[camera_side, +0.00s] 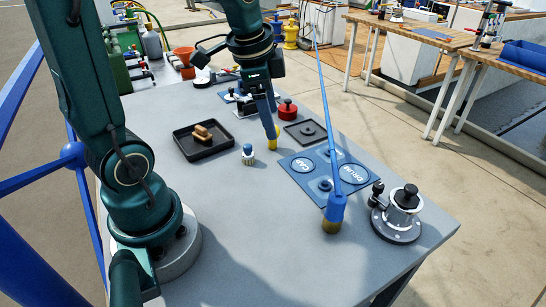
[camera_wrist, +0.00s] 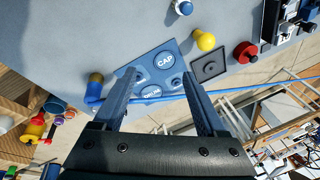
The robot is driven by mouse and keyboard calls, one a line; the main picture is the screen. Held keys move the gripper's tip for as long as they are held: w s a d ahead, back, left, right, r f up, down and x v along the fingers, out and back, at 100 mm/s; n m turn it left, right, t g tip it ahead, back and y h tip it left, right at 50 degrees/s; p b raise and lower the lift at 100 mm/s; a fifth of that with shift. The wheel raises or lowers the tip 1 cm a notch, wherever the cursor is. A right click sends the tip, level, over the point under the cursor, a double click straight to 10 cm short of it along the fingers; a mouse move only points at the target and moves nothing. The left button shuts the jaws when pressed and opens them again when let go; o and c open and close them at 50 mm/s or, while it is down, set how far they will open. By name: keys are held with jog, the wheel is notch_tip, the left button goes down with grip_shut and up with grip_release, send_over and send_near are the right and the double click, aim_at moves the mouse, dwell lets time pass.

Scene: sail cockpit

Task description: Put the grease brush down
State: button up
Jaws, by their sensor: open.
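A light-brown wooden piece, which looks like the grease brush (camera_side: 203,132), lies in a shallow black tray (camera_side: 180,150) at the left of the bench in the side view. Its bristles cannot be made out. My gripper (camera_side: 266,118) is over the bench to the right of the tray, pointing down. In the wrist view my gripper (camera_wrist: 161,78) has its two blue fingers wide apart with nothing held between them. The brush and its tray do not show in the wrist view. A blue mat (camera_side: 312,164) marked CAP and DRUM also shows in the wrist view (camera_wrist: 133,72).
A blue rope runs from a blue-and-yellow post (camera_side: 334,212) across the bench. A metal winch (camera_side: 397,218) stands at right. A small blue-topped white piece (camera_side: 248,154), a red knob (camera_side: 288,109) and a dark square plate (camera_side: 306,133) are nearby. The front bench is clear.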

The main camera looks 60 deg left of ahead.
aim_at(247, 145)
jog(key=a+f+g, duration=0.1)
jog(key=a+f, duration=0.2)
jog(key=a+f+n+g, duration=0.1)
jog(key=a+f, duration=0.2)
jog(key=s+a+f+g+h, duration=0.1)
jog(key=a+f, duration=0.2)
jog(key=shift+n, duration=0.4)
jog(key=shift+f, duration=2.45)
grip_shut()
